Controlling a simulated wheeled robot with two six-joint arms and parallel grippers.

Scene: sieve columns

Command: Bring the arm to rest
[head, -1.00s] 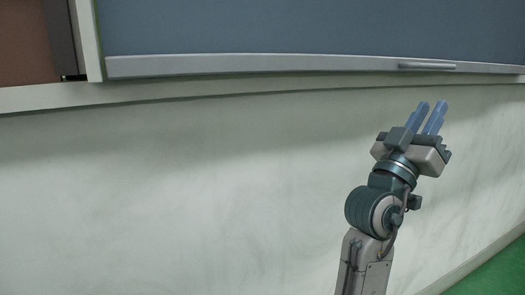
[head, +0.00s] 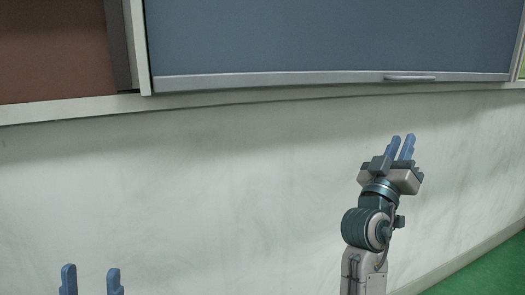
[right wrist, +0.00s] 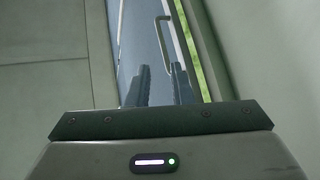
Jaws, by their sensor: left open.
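My right gripper (head: 401,146) is in the right part of the head view, in front of the pale wall and pointing up. Its two blue fingers are apart with nothing between them. They also show apart in the right wrist view (right wrist: 161,72). My left gripper (head: 91,276) shows at the bottom left of the head view. Only its two finger tips are in sight; they stand apart and empty. The rest of that arm is out of frame.
A blue-grey panel (head: 300,40) with a grey bottom rail and a bar handle (head: 409,78) spans the upper wall. The handle also shows in the right wrist view (right wrist: 160,33). A brown surface (head: 50,50) lies left. Green floor (head: 490,262) shows lower right.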

